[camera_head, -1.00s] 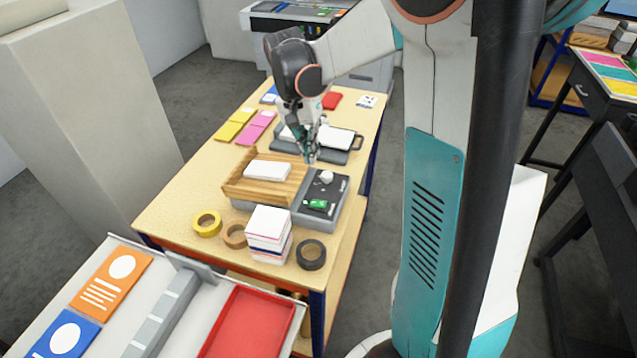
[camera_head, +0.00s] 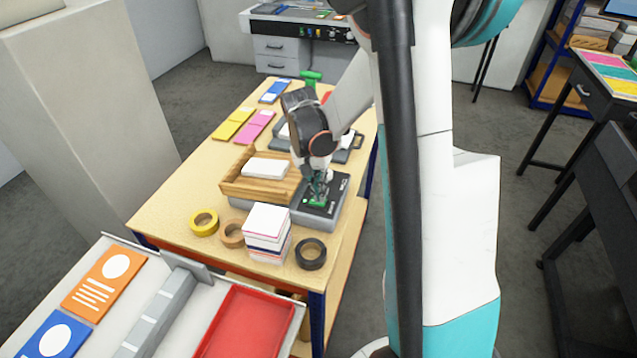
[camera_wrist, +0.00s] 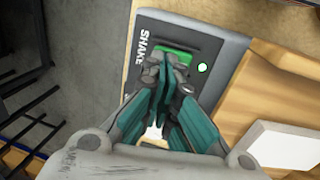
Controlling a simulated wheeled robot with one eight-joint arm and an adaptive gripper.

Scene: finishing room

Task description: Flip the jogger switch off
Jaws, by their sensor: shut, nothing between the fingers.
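The jogger is a wooden tray (camera_head: 238,186) joined to a dark grey control box (camera_head: 334,200) on the table. The green switch (camera_wrist: 176,51) lies on the box's black face, next to the word SHAKE, and is partly hidden by my fingertips. A bit of it also shows in the head view (camera_head: 313,203). A small pale, lit-looking dot (camera_wrist: 202,68) is beside it. My gripper (camera_wrist: 171,66) is shut and empty, its tips over the switch's near edge; I cannot tell whether they touch it. In the head view, my gripper (camera_head: 319,196) points down at the box.
A white paper stack (camera_head: 264,168) lies in the wooden tray. A taller stack (camera_head: 268,232) and yellow (camera_head: 204,222), tan and black tape rolls (camera_head: 311,254) stand in front. A grey device (camera_head: 354,148) lies behind. A red tray (camera_head: 243,325) is on the nearer bench.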

